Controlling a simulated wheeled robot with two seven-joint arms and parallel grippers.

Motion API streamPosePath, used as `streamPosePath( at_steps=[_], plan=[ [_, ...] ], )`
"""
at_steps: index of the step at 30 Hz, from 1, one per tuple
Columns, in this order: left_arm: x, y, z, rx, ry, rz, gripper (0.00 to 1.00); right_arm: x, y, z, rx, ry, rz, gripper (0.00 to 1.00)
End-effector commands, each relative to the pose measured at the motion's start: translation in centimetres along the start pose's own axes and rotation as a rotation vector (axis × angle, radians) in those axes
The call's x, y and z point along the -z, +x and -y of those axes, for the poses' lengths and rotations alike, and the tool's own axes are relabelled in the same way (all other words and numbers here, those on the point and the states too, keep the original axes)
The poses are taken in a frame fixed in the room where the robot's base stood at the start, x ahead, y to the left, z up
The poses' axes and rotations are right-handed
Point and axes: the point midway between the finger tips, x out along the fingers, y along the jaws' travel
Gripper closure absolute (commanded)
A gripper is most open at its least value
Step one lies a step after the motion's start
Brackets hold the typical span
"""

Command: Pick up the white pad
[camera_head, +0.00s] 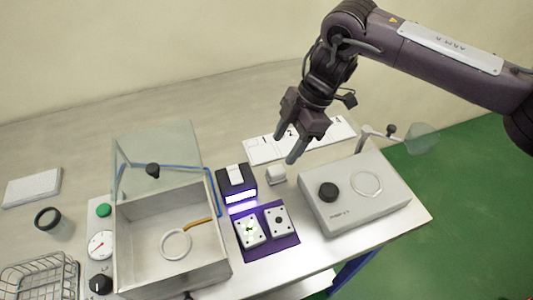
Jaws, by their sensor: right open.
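A small white block (276,174), which may be the white pad, stands on the table between the black lamp box and the grey device. A flat white slab (32,187) also lies at the far left of the table; I cannot tell for sure which one is the pad. My right gripper (286,149) reaches down from the upper right and is open, with nothing between its fingers. Its fingertips are above and slightly behind the small white block, apart from it. My left gripper is not in view.
An open-topped box (172,240) with a raised clear lid (160,150) stands left. A lit black lamp box (236,182) and a purple mat (282,243) with two white plates are near the block. A grey device (355,190) stands right; a numbered card (265,151) lies behind.

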Motion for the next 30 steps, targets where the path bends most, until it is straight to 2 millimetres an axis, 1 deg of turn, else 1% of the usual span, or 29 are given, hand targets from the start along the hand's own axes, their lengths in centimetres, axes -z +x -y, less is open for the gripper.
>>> streamPosePath(
  at_steps=[2,4,9,11,13,16,17,21,24,29,30],
  plan=[
    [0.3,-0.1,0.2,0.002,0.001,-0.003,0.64,-0.2,0.2,0.1,0.004,-0.002,0.01,0.44],
    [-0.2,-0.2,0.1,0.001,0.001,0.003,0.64,-0.2,0.7,0.2,0.006,-0.002,0.012,0.44],
    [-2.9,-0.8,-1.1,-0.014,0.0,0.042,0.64,-0.2,2.6,0.3,0.007,-0.002,0.012,0.44],
    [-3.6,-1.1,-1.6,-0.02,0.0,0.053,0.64,-0.1,3.2,0.4,0.007,-0.002,0.011,0.44],
    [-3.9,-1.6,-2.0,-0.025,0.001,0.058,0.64,-0.1,4.1,0.5,0.008,-0.003,0.011,0.44],
    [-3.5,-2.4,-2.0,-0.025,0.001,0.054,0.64,0.0,5.6,0.8,0.008,-0.002,0.011,0.44],
    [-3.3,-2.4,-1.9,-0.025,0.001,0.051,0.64,0.0,6.2,0.7,0.007,-0.001,0.01,0.44],
    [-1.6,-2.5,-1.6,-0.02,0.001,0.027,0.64,-0.1,7.6,0.7,0.005,-0.002,0.011,0.44],
    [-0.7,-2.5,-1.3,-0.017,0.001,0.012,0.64,-0.1,7.9,0.6,0.003,-0.002,0.01,0.44],
    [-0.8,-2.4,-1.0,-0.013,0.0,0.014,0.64,-0.2,7.9,0.6,0.003,-0.002,0.01,0.44],
    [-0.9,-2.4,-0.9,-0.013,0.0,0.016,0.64,-0.2,7.9,0.6,0.003,-0.002,0.01,0.49]
  ],
)
